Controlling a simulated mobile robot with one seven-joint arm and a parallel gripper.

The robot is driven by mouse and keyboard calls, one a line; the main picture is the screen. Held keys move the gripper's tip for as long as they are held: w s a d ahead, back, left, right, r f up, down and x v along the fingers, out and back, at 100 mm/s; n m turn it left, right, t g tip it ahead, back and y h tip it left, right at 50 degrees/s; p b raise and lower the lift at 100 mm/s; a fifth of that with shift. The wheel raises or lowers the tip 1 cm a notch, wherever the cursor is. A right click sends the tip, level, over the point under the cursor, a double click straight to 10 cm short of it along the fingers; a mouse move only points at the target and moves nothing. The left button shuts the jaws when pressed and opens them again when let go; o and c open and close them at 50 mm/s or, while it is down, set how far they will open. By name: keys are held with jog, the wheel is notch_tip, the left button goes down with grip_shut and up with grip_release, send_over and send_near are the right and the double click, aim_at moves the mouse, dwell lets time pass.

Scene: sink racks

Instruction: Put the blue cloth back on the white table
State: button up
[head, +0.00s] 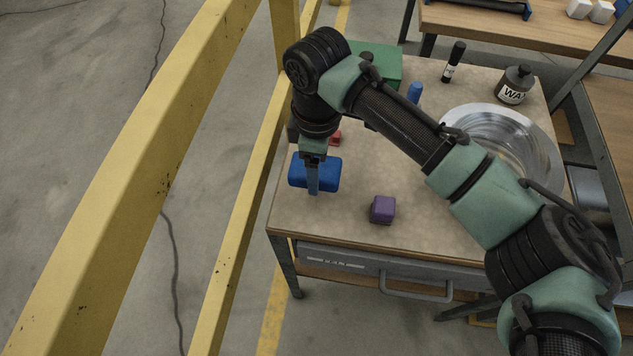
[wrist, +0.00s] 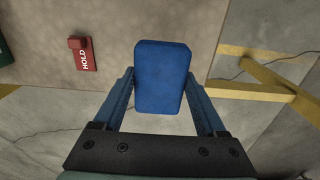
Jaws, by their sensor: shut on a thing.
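The blue cloth (head: 328,174) looks like a thick, rounded blue block. My gripper (head: 313,187) points down and is shut on it near the left edge of the pale-topped table (head: 435,235). In the wrist view the blue cloth (wrist: 160,75) sits between the two blue fingers of my gripper (wrist: 161,88), with its far part reaching past the tips. The table top (wrist: 130,20) shows behind it, and its edge runs close by on the right. I cannot tell how far the cloth is above the top.
A red block (wrist: 82,54) marked HOLD lies near the cloth. A purple block (head: 382,209), green box (head: 385,62), blue cylinder (head: 414,92), black marker (head: 453,62), dark jar (head: 515,86) and round metal basin (head: 540,140) share the table. A yellow railing (head: 240,225) runs along its left.

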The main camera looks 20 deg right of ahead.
jog(key=shift+f, duration=2.55)
jog(key=o, duration=1.2)
jog(key=shift+f, duration=0.1)
jog(key=shift+o, duration=0.2)
notch_tip(320, 180, up, 12)
jog(key=shift+r, duration=0.15)
